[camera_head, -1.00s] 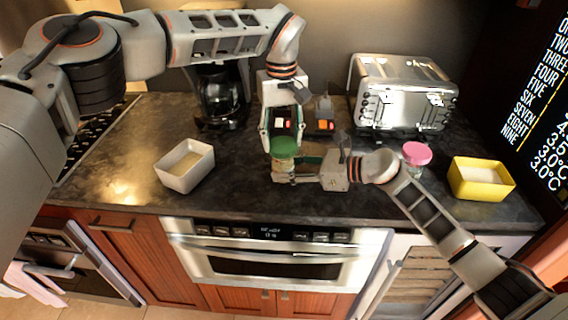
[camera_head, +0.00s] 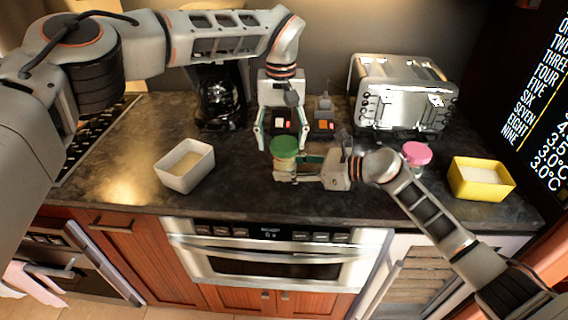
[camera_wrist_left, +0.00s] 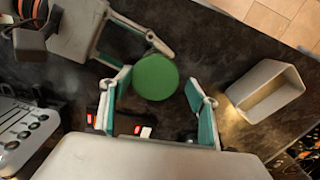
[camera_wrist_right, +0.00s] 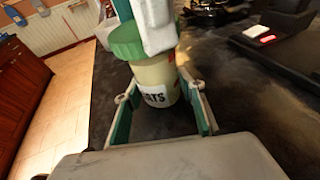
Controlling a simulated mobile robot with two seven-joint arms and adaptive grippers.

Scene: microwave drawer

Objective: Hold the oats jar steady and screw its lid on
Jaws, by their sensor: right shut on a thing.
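The oats jar (camera_wrist_right: 154,80) is cream with a dark-on-white label and stands upright on the counter. Its green lid (camera_head: 285,145) sits on top, and shows from above in the left wrist view (camera_wrist_left: 155,77). In the right wrist view the lid (camera_wrist_right: 127,42) looks level on the jar. My right gripper (camera_head: 285,174) is shut on the jar body from the side. My left gripper (camera_wrist_left: 158,92) is above the lid with its fingers spread wide on either side, apart from it. In the right wrist view a left finger partly covers the lid.
A white bowl (camera_head: 168,176) stands to the left. A pink-lidded jar (camera_head: 417,154) and a yellow bowl (camera_head: 457,184) stand to the right. A toaster (camera_head: 400,75) and a coffee maker (camera_head: 218,98) are behind. The counter's front edge is close.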

